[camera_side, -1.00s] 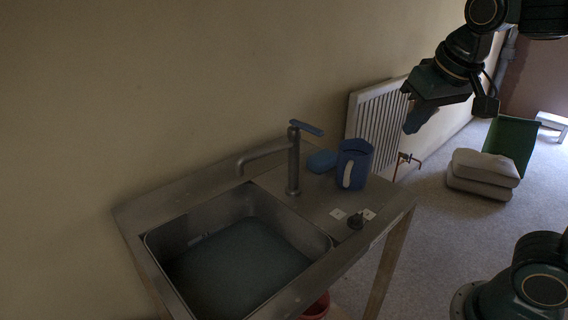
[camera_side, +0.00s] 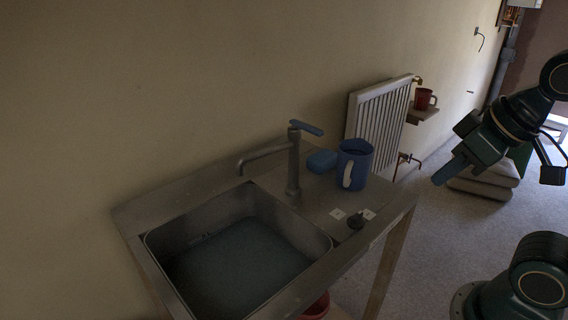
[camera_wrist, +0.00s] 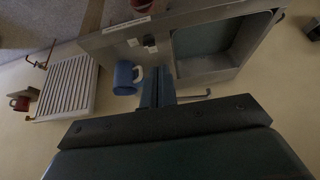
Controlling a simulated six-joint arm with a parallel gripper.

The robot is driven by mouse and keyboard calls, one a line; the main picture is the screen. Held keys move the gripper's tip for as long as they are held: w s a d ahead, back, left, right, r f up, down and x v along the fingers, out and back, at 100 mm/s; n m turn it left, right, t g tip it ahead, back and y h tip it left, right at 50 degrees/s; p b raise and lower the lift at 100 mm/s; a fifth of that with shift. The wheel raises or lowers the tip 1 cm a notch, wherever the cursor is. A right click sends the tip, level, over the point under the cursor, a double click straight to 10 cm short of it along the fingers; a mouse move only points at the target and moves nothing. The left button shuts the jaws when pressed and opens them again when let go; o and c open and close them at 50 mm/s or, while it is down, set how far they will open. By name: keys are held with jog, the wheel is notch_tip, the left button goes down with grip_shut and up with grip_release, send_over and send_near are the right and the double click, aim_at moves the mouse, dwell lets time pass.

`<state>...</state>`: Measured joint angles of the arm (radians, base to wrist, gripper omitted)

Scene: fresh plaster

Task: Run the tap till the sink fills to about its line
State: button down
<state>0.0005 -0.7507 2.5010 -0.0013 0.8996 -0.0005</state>
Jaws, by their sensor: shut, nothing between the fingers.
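The steel sink (camera_side: 183,222) holds a dull blue-grey pool of water (camera_side: 235,268), its surface below the rim. A small mark shows on the basin's back wall, but I cannot tell whether it is the fill line. The tap (camera_side: 293,172) stands behind the basin, its spout over the basin and its blue lever (camera_side: 306,128) on top pointing right. I see no stream from the spout. My gripper (camera_side: 442,179) is shut and empty, in the air right of the counter, apart from the tap. Its blue fingers (camera_wrist: 157,88) partly cover the tap in the wrist view.
A blue mug (camera_side: 355,165) and a blue sponge (camera_side: 322,161) sit right of the tap. A dark knob (camera_side: 356,221) stands near the counter's front between white labels. A radiator (camera_side: 378,122) and a red mug (camera_side: 423,98) on a small shelf (camera_side: 424,114) are behind.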

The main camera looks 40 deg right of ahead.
jog(key=w+r+h, duration=0.1)
jog(key=w+r, duration=0.2)
jog(key=w, duration=0.5)
jog(key=w+r+h, duration=0.2)
jog(key=w+r, duration=0.2)
jog(key=w, duration=0.4)
jog(key=m+h, duration=0.1)
jog(key=h, duration=0.1)
send_near(311, 129)
jog(key=a+r, duration=0.2)
jog(key=a, duration=0.4)
jog(key=shift+s+a+f+g+h, duration=0.2)
jog(key=shift+a+g+h, duration=0.25)
jog(key=shift+a, duration=0.2)
jog(key=shift+d+f, duration=0.1)
jog(key=w+d+f, duration=0.3)
jog(key=d+f, duration=0.4)
jog(key=d, duration=0.1)
jog(key=shift+w+d+f, duration=0.3)
jog(key=shift+w+f, duration=0.05)
jog(key=shift+f, duration=0.05)
